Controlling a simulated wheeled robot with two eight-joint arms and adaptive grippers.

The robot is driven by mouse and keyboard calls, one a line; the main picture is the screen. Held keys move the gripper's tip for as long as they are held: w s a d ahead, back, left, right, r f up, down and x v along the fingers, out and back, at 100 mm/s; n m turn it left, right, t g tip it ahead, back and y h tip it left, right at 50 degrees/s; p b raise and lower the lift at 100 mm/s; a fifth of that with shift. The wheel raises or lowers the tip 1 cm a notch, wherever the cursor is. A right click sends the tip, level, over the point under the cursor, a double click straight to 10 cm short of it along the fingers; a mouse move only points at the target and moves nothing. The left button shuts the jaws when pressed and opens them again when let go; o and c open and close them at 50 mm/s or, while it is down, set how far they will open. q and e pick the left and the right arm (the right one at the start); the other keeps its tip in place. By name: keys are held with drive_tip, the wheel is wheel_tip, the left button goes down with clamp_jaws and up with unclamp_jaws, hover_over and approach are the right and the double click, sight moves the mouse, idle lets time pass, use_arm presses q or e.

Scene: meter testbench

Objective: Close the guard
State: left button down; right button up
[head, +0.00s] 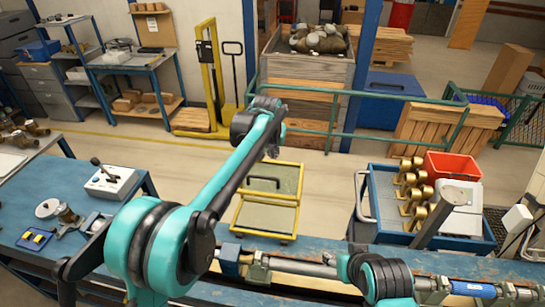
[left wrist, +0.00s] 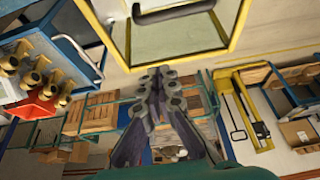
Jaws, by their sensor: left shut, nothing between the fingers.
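The guard (head: 240,217) is a yellow-framed clear panel with a black handle (head: 264,180). It stands raised at the far edge of the blue bench, behind the pipe line. In the left wrist view, part of the guard's yellow frame (left wrist: 236,30) and its black handle (left wrist: 172,11) show at the top. My left gripper (head: 272,152) is beyond the bench, above the guard's top edge in the picture, apart from the handle. Its fingers also show in the left wrist view (left wrist: 156,74), shut and empty. My right gripper is not in view; only part of my right arm shows.
A metal pipe line (head: 290,266) runs along the blue bench (head: 240,290). A blue cart (head: 385,205) with brass parts and a red bin (head: 452,166) stands right. A grey control box (head: 112,182) sits left. A yellow pallet truck (head: 210,75) stands behind. Floor around the guard is clear.

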use_arm(q)
drive_tip(key=x, duration=0.9)
drive_tip(key=shift+a, duration=0.1)
drive_tip(key=s, duration=0.2)
drive_tip(key=s+a, duration=0.1)
drive_tip(key=s, duration=0.1)
drive_tip(key=shift+s+r+p, duration=0.1)
drive_tip(key=shift+s+p, duration=0.05)
drive_tip(key=shift+p, duration=0.25)
